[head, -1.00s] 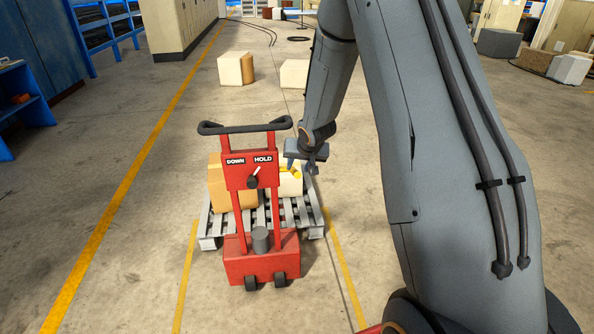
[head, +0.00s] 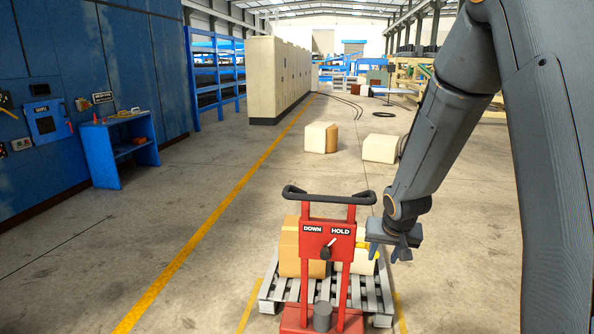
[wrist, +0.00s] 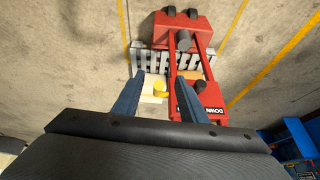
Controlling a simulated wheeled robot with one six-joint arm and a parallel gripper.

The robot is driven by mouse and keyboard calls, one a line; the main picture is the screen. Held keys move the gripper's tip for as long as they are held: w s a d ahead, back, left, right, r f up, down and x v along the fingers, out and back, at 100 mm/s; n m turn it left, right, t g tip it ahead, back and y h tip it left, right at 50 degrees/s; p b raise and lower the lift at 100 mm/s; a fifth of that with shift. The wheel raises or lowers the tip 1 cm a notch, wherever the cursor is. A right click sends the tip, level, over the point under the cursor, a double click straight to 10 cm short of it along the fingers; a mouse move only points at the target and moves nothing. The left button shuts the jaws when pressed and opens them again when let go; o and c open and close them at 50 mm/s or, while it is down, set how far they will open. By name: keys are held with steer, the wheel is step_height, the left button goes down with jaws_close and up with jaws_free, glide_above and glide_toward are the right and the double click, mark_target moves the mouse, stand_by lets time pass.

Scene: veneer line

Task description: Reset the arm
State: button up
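My arm comes down from the upper right in the head view. My gripper (head: 393,250) hangs just right of the red pallet truck's (head: 312,230) upright, below the level of its black handlebar. In the wrist view my gripper (wrist: 157,88) has its two blue-grey fingers spread apart. I see nothing held between them; the yellow and pale things between them look to be beyond the tips. The truck's panel reads DOWN and HOLD, with a dark lever (head: 327,248) between the words.
A grey pallet (head: 290,290) carries a tan box (head: 289,255) and a pale box (head: 360,263) with a yellow item by it. Two pale blocks (head: 321,138) (head: 381,148) lie on the floor beyond. A blue bench (head: 100,160) stands left.

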steer(key=s+a+r+n+g+b, duration=0.1)
steer(key=s+a+g, duration=0.1)
steer(key=s, duration=0.9)
steer(key=s+a+r+n+g+b, duration=0.1)
steer(key=s+a, duration=0.3)
steer(key=s, duration=0.7)
steer(key=shift+s+n+g+y, duration=0.2)
steer(key=shift+n+g+y, duration=0.1)
steer(key=shift+g+y, duration=0.1)
